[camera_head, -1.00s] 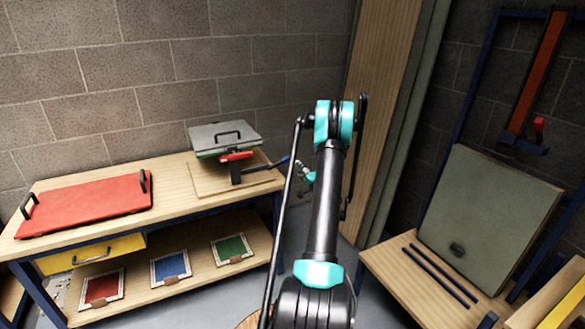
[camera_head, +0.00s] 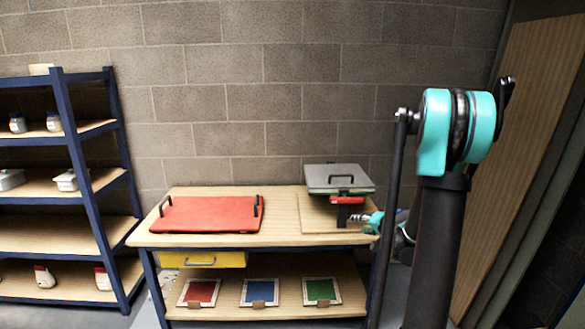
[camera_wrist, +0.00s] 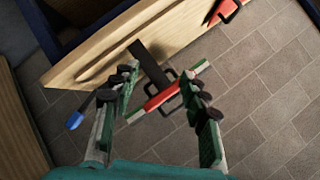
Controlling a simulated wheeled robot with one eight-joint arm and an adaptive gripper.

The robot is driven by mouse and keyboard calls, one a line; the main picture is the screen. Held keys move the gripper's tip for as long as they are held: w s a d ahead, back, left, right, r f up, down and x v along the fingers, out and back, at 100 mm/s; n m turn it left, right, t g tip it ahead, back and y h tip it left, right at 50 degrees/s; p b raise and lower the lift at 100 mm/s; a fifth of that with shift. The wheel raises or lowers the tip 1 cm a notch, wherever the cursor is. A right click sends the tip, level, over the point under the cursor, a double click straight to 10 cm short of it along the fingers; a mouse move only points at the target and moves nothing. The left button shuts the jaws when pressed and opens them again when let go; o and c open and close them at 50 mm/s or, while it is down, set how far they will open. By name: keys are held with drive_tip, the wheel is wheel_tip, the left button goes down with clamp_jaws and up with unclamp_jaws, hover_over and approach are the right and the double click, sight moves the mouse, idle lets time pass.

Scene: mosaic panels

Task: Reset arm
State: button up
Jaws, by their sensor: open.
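My gripper (camera_wrist: 163,88) is open in the wrist view, with its two green and black fingers spread apart and nothing held between them. Beyond the fingers is a press-like device with a red bar (camera_wrist: 160,96), a black post and a blue-tipped lever (camera_wrist: 75,121). In the head view my gripper (camera_head: 367,219) is small, just right of the device, and partly hidden by my arm. The device shows there with a grey top plate (camera_head: 339,178) and a black handle. Whether the fingers touch it cannot be told from the head view.
The device stands on a wooden workbench (camera_head: 275,239). A red board (camera_head: 207,214) with black handles lies at its left. Below are a yellow drawer (camera_head: 203,259) and red, blue and green framed panels. A blue-framed shelf (camera_head: 75,150) stands left. A wooden panel (camera_head: 530,110) leans at right.

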drive_tip(key=s+a+n+g+h, duration=0.15)
drive_tip(key=s+a, duration=0.25)
drive_tip(key=s, duration=0.4)
drive_tip(key=s+a+n+g, duration=0.2)
drive_tip(key=s+a, duration=0.2)
drive_tip(key=s, duration=0.4)
drive_tip(key=s+f+n+g+h, duration=0.1)
drive_tip(key=s+f, duration=0.1)
drive_tip(key=s, duration=0.7)
drive_tip(key=s+d+f+n+g+h, duration=0.1)
drive_tip(key=s+f+g+h, duration=0.1)
drive_tip(key=s, duration=0.7)
drive_tip(key=shift+d+f+n, duration=0.2)
drive_tip(key=shift+f+n, duration=0.15)
drive_tip(key=shift+f, duration=0.2)
drive_tip(key=shift+g+h, duration=0.25)
